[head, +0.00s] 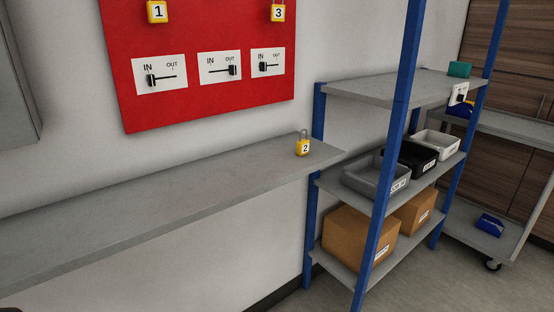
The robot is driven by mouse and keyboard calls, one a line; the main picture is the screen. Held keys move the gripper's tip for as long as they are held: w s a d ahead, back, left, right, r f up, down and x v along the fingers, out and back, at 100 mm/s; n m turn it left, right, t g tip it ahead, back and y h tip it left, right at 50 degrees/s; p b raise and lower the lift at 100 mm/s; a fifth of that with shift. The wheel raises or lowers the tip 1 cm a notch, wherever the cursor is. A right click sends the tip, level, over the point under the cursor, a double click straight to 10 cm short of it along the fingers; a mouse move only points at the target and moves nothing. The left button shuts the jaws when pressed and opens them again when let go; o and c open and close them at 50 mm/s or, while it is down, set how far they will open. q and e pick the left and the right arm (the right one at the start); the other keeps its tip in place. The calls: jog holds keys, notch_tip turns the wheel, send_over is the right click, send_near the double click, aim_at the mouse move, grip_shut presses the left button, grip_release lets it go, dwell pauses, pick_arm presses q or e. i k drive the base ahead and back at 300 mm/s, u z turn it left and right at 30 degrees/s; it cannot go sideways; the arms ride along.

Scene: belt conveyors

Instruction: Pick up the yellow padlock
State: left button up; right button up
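A yellow padlock (302,147) with a white label reading 2 stands upright near the right end of the grey wall shelf (150,207). Two more yellow padlocks are on the red board above: one labelled 1 (157,12) at the upper left and one labelled 3 (278,13) at the upper right. The tops of these two are cut off or near the frame's top edge. Neither of my grippers can be made out in the head view.
The red board (200,112) carries several IN/OUT slide switches. A rack with a blue post (388,170) stands just right of the shelf, holding grey, black and white bins and cardboard boxes (350,240). A cart (470,250) stands behind it. The grey shelf is otherwise bare.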

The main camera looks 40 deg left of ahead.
aim_at(302, 147)
jog(key=z, duration=0.25)
jog(key=k, duration=0.1)
jog(key=u, duration=1.5)
